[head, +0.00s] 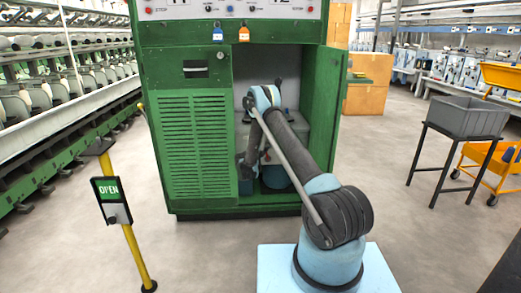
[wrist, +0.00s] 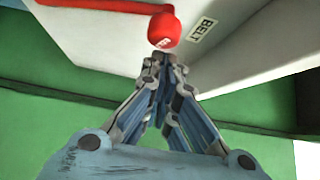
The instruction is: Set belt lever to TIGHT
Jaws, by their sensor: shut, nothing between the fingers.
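The belt lever shows in the wrist view as a red ball knob (wrist: 164,31) on a red rod (wrist: 95,6) that runs off to the upper left. A white label reading BELT (wrist: 202,30) is on the pale panel just right of the knob. My gripper (wrist: 162,60) is shut and empty, its fingertips right below the knob in the picture. I cannot tell whether they touch it. No TIGHT mark is legible. In the head view my arm reaches into the open green cabinet (head: 190,140), and the lever cannot be made out there.
The cabinet door (head: 328,100) stands open at the right of the opening. A yellow post with an OPEN sign (head: 110,191) stands front left. A grey bin (head: 468,114) on a black stand is at the right. The floor between is clear.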

